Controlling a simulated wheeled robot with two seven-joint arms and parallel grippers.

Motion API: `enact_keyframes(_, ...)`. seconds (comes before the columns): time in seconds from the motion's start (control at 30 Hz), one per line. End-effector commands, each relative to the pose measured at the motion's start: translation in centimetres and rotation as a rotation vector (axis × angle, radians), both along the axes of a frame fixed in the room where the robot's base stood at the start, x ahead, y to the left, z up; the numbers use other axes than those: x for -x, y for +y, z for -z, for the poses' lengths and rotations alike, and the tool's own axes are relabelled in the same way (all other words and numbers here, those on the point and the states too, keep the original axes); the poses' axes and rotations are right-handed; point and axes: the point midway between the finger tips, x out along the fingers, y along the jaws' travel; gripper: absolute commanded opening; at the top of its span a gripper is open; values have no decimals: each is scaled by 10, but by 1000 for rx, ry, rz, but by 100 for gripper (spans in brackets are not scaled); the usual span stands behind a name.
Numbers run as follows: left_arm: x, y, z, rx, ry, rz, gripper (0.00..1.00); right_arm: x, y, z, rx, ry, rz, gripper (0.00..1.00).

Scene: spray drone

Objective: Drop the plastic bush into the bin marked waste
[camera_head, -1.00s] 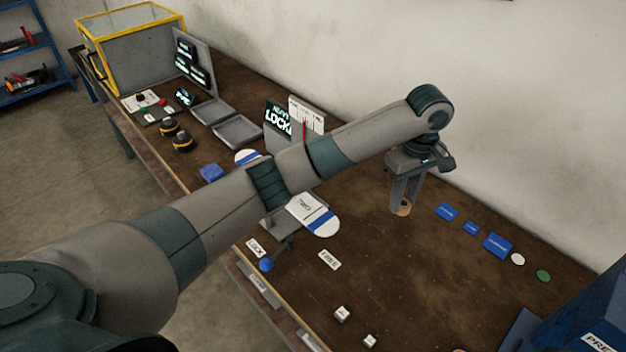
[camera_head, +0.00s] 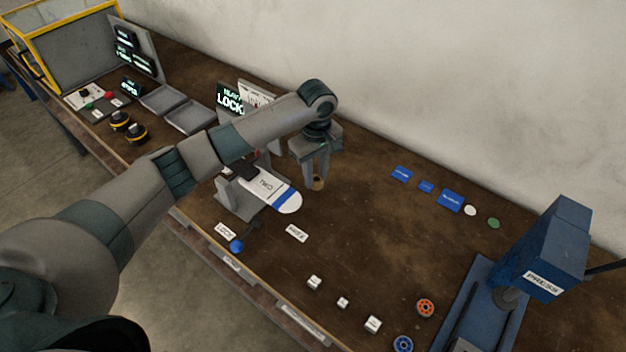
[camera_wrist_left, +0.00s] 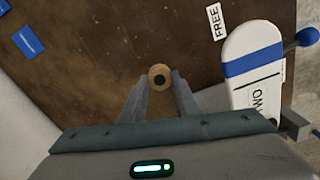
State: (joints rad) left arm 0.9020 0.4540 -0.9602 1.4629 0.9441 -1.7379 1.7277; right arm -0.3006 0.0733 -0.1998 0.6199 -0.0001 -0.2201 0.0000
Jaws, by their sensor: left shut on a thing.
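My left gripper (camera_head: 317,184) is shut on a small tan ring-shaped bush (camera_head: 319,184) and holds it above the brown bench, near the wall. In the left wrist view the bush (camera_wrist_left: 160,77) sits between the two fingertips, its dark hole facing the camera. Whether it is plastic cannot be told from its look. No bin marked waste can be made out in these frames. My right gripper is not in view.
A white paddle with a blue band (camera_head: 272,190) lies on a grey stand left of the gripper. A blue press (camera_head: 545,250) stands at the right. Blue plates (camera_head: 450,201) lie along the back. White blocks (camera_head: 314,282) and an orange ring (camera_head: 425,308) are at the front.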

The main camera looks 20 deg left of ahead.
Motion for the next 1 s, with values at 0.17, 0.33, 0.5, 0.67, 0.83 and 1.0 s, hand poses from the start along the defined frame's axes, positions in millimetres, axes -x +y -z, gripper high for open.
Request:
enact_keyframes(0.17,0,7,4,0,0,0,7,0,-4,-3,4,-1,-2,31)
enact_keyframes(0.33,0,7,4,1,-1,1,7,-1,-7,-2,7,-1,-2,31)
enact_keyframes(0.5,0,7,7,1,1,0,7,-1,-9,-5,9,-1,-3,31)
enact_keyframes(0.67,1,7,22,-1,3,-1,7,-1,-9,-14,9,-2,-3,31)
enact_keyframes(0.83,1,7,41,0,2,1,7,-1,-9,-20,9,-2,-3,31)
enact_keyframes(1.0,0,6,44,1,-1,1,7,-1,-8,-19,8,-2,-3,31)
